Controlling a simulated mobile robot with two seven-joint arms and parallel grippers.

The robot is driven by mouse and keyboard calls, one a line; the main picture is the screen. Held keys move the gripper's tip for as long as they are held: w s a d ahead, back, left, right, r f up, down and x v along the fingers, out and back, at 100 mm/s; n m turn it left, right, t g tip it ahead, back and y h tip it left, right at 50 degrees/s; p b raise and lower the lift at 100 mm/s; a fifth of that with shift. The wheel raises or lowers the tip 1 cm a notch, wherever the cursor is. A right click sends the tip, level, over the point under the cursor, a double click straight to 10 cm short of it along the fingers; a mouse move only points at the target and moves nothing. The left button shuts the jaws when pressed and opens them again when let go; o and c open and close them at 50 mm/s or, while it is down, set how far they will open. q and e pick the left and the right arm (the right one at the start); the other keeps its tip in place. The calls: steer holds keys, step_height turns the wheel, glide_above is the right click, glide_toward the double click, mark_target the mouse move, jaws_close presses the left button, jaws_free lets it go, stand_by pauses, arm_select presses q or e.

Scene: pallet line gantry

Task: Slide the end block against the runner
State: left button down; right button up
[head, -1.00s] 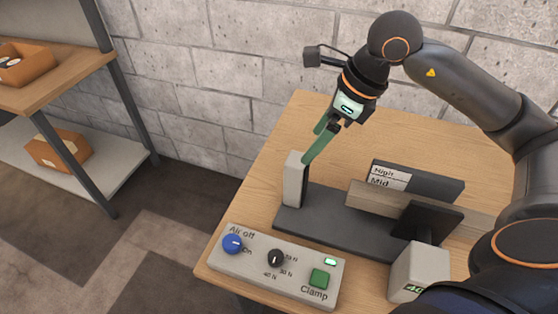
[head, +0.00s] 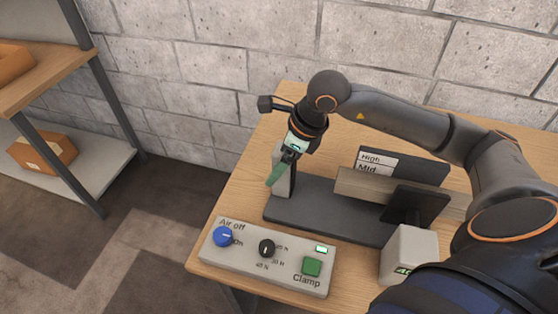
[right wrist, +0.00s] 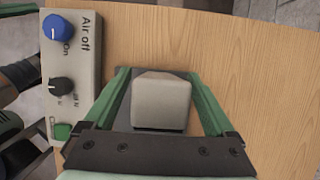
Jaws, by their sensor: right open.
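The end block (head: 288,184) is a pale grey upright block at the left end of a dark grey base (head: 325,212). The runner, a wooden bar (head: 372,188), lies along the base to the right, with a gap between it and the block. My right gripper (head: 277,172) is down at the block, its green fingers partly covering it. In the right wrist view the block (right wrist: 160,100) stands between the two open fingers (right wrist: 160,77), which are on either side of it. Finger contact cannot be told. My left gripper is not in view.
A control box (head: 265,258) with a blue knob, a black knob and a green Clamp button sits at the table's front. A black plate (head: 416,205) stands before the runner, a High/Mid sign (head: 378,163) behind. A grey box (head: 410,252) is front right. Shelves stand left.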

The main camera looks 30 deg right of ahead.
steer(key=shift+c, duration=0.2)
jaws_close()
stand_by(0.5)
